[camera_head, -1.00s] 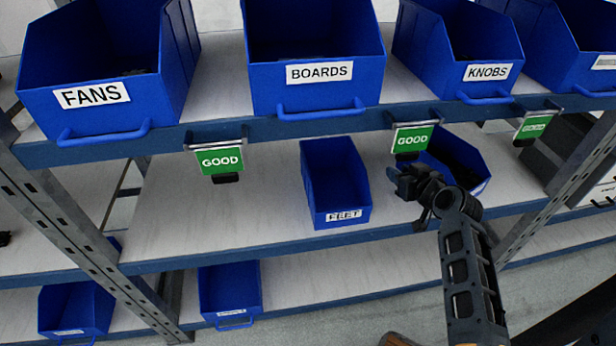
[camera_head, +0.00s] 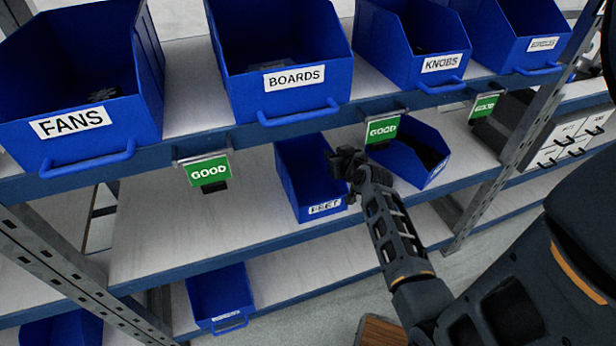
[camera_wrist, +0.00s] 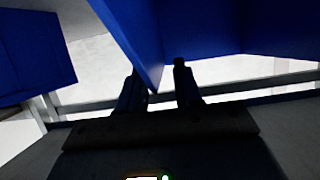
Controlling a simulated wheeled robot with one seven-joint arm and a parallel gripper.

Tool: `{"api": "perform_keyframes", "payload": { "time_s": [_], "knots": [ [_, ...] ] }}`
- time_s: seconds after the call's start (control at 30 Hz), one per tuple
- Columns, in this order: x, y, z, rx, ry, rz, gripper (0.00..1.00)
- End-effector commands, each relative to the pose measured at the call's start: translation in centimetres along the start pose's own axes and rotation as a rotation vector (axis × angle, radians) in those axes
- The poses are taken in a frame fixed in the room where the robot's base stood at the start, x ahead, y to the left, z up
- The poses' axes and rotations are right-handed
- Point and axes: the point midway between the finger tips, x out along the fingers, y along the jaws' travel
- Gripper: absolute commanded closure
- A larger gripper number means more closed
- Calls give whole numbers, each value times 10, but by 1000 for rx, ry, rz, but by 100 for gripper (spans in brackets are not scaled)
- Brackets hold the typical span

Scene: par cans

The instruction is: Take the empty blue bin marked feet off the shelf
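The blue bin marked FEET (camera_head: 297,182) stands on the middle shelf, its white label facing front. The part of its inside that shows looks empty. My gripper (camera_head: 347,163) is at its right side, near the upper front, and hides part of that wall. In the wrist view my gripper (camera_wrist: 160,88) has its two fingers apart. A blue bin wall (camera_wrist: 140,35) comes down between them, with a gap to the right finger. I cannot tell whether the left finger touches it.
A blue bin with dark contents (camera_head: 412,155) stands close on the right. Bins marked FANS (camera_head: 110,125), BOARDS (camera_head: 285,100) and KNOBS (camera_head: 410,65) fill the shelf above, with green GOOD signs (camera_head: 209,172) hanging below its edge. The middle shelf (camera_head: 180,225) is clear on the left.

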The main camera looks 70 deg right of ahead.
Motion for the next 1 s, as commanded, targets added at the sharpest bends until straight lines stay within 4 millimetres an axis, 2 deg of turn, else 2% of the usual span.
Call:
{"api": "perform_keyframes", "payload": {
  "time_s": [0.1,0.33,0.67,1.0],
  "knots": [
    [7,0,0,1,0,0,66],
    [7,0,0,0,0,0,67],
    [7,0,0,0,0,0,98],
    [7,0,0,0,0,0,100]
  ]
}}
